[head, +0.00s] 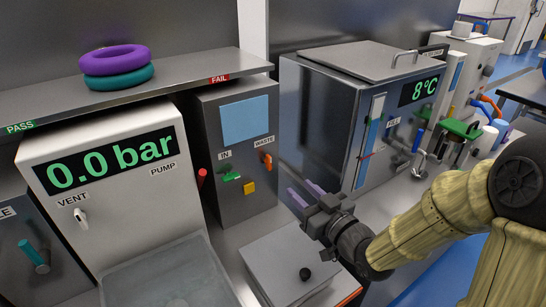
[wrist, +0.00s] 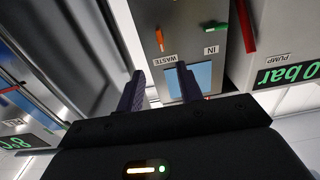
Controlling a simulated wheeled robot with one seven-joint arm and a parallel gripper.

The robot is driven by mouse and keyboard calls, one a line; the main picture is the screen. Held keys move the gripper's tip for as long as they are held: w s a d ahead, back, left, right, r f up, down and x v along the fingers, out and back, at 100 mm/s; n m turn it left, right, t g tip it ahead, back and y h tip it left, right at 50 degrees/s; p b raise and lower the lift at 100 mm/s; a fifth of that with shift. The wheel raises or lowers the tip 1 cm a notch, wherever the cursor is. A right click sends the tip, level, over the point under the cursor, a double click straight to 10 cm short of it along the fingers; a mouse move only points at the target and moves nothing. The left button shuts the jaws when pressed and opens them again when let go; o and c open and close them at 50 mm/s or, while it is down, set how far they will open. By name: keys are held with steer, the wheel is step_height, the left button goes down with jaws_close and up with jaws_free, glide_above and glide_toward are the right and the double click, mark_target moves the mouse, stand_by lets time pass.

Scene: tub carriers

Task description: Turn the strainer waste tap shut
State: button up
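The strainer is a dark grey box (head: 235,200) with a pale blue panel (head: 245,120) and labels IN and WASTE. Its orange waste tap (head: 266,160) sits under the WASTE label, its handle slanting steeply. The green tap (head: 231,177) under IN lies nearly level. In the wrist view, which is upside down, the waste tap (wrist: 160,38) shows beyond the fingertips. My gripper (head: 304,192) is open and empty, to the right of and below the waste tap, apart from it. Its two purple fingers (wrist: 162,76) also show spread in the wrist view.
A yellow block-like part (head: 249,187) is on the strainer front. A red lever (head: 202,178) stands at its left, beside the 0.0 bar pump unit (head: 90,145). The 8°C steel tank (head: 330,110) stands close to the right of my gripper. A grey lidded box (head: 290,262) lies below.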

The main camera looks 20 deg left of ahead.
mark_target(271, 165)
steer(key=shift+w+a+p, duration=0.25)
steer(key=shift+a+p, duration=0.25)
steer(key=shift+p, duration=1.5)
steer(key=x, duration=0.4)
steer(key=p+x, duration=0.1)
steer(key=x, duration=0.6)
steer(key=shift+w+a+f+p, duration=0.25)
steer(key=shift+w+f+p, duration=0.05)
steer(key=shift+p, duration=0.1)
jaws_close()
